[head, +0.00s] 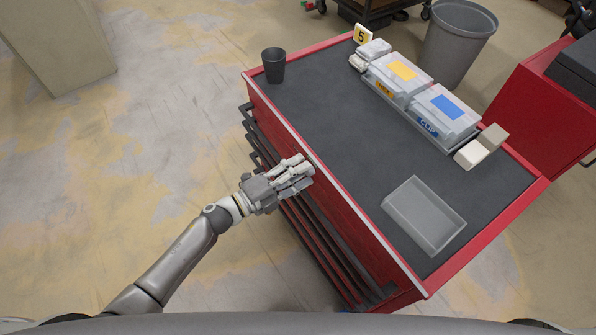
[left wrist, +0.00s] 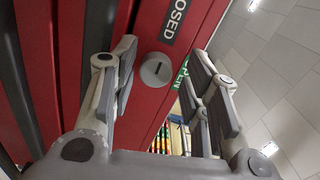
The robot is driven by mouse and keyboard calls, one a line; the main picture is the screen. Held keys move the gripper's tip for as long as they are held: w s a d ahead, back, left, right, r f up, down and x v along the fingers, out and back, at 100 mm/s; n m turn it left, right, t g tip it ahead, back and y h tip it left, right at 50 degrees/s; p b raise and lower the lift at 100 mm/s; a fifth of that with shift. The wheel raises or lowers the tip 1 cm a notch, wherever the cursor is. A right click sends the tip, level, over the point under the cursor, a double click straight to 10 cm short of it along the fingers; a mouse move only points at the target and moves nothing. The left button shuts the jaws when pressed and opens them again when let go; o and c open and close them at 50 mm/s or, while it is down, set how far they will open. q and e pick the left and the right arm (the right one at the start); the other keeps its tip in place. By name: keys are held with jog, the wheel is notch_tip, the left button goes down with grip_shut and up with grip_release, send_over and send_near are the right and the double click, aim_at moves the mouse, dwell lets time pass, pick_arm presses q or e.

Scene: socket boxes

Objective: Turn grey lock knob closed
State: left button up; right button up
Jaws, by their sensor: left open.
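The grey lock knob (left wrist: 157,70) shows in the left wrist view on the red face of the tool cabinet (left wrist: 100,30). It is round with a short dark slot mark. A dark label reading "OSED" (left wrist: 179,15), partly cut off, sits above it, and a green "OPEN" label (left wrist: 181,74) sits to its right. My left gripper (left wrist: 165,85) is open, with its fingers on either side of the knob in the picture. I cannot tell whether they touch it. In the head view the left gripper (head: 298,176) is beside the cabinet's drawer side; the knob is hidden there. My right gripper is not in view.
On the cabinet's dark top (head: 330,120) stand a black cup (head: 273,65), boxes with a yellow label (head: 401,70) and a blue label (head: 446,107), beige blocks (head: 481,147) and a clear tray (head: 424,215). A grey bin (head: 457,45) stands behind.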

pick_arm(q)
jog(key=shift+s+f, duration=0.15)
jog(key=shift+f, duration=0.2)
jog(key=v, duration=0.8)
jog(key=shift+r, duration=0.35)
